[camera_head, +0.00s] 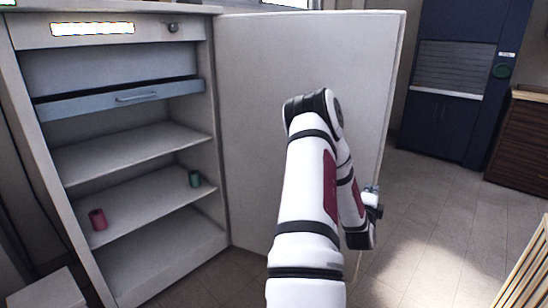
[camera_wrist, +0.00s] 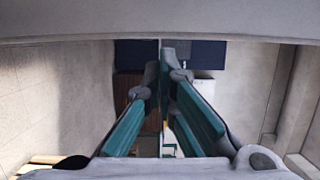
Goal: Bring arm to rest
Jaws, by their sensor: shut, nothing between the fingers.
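My gripper (camera_wrist: 164,76) shows in the wrist view with its grey fingers and teal pads drawn together at the tips, shut with nothing between them. In the head view my white arm with black joints and dark red panels rises in the middle, bends over at the top and comes down on the right. The gripper end is small there, beside the free edge of the cabinet door (camera_head: 262,75), and the arm hides part of the door. Whether the gripper touches the door cannot be told.
The open grey cabinet (camera_head: 222,150) stands at left. Its blue drawer (camera_head: 120,100) is slightly out. A red spool (camera_head: 97,219) and a green spool (camera_head: 195,178) stand on a shelf. A dark blue cupboard (camera_head: 437,125) is at the back right. The tiled floor (camera_head: 440,215) between is clear.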

